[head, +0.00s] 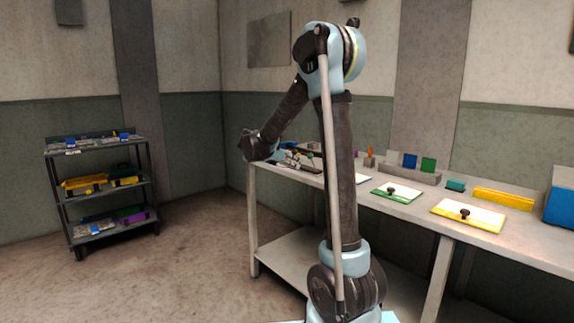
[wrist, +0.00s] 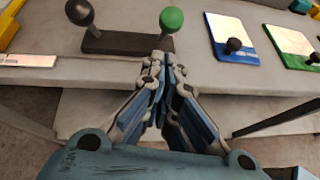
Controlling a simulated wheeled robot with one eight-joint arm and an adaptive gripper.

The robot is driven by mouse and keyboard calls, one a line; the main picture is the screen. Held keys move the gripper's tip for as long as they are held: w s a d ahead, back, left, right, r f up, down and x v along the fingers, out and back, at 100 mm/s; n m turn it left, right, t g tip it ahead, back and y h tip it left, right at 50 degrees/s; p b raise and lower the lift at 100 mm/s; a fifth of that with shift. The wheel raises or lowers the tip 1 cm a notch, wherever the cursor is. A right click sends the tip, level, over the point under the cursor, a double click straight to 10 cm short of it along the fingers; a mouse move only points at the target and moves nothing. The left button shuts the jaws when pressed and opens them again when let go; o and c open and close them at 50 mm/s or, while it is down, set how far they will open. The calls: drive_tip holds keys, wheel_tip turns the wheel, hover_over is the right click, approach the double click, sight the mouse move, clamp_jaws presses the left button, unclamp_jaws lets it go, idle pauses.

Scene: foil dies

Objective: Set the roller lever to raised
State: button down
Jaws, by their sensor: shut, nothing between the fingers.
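A dark base bar (wrist: 125,43) lies on the bench and carries two ball-topped levers. The lever at the left has a dark grey ball (wrist: 79,12), and the one at the right has a green ball (wrist: 171,19). No label shows which is the roller lever. My gripper (wrist: 160,60) is shut and empty. In the wrist view its fingertips appear just below the bar's right end, close to the green-balled lever; I cannot tell whether they touch. In the head view my gripper (head: 297,159) is small and partly mixed with the lever area at the bench's left end.
Right of the levers lie plates with black knobs: blue (wrist: 233,46), green (head: 397,191) and yellow (head: 467,213). A grey rack (head: 408,173) with coloured blocks and a blue bin (head: 560,196) stand farther along the bench. A dark shelf cart (head: 102,190) stands at the left.

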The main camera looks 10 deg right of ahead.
drive_tip(key=shift+w+d+r, duration=0.2)
drive_tip(key=shift+w+d, duration=0.05)
drive_tip(key=shift+d, duration=0.3)
drive_tip(key=shift+w+d+r, duration=0.2)
drive_tip(key=shift+w+d, duration=0.05)
drive_tip(key=shift+d, duration=0.3)
drive_tip(key=shift+r, duration=0.1)
drive_tip(key=shift+w+d+r, duration=0.1)
drive_tip(key=shift+d+r, duration=0.05)
drive_tip(key=shift+w+d+r+g+y, duration=0.15)
drive_tip(key=shift+r+g+y, duration=0.2)
drive_tip(key=shift+g+y, duration=0.2)
drive_tip(key=w+d+r+g+y, duration=0.2)
drive_tip(key=y, duration=0.1)
drive_tip(key=w+d+r+g+y, duration=0.1)
drive_tip(key=d+y, duration=0.1)
drive_tip(key=shift+r, duration=0.2)
drive_tip(key=shift+w+d+r+n+g+y, duration=0.1)
drive_tip(key=shift+w+d+n+g+y, duration=0.05)
drive_tip(key=shift+w+d+g+y, duration=0.55)
drive_tip(key=shift+w+d+r+n+g+y, duration=0.15)
drive_tip(key=shift+w+d+g+y, duration=0.3)
drive_tip(key=shift+d+y, duration=0.45)
drive_tip(key=shift+w+d, duration=0.1)
drive_tip(key=shift+d, duration=0.05)
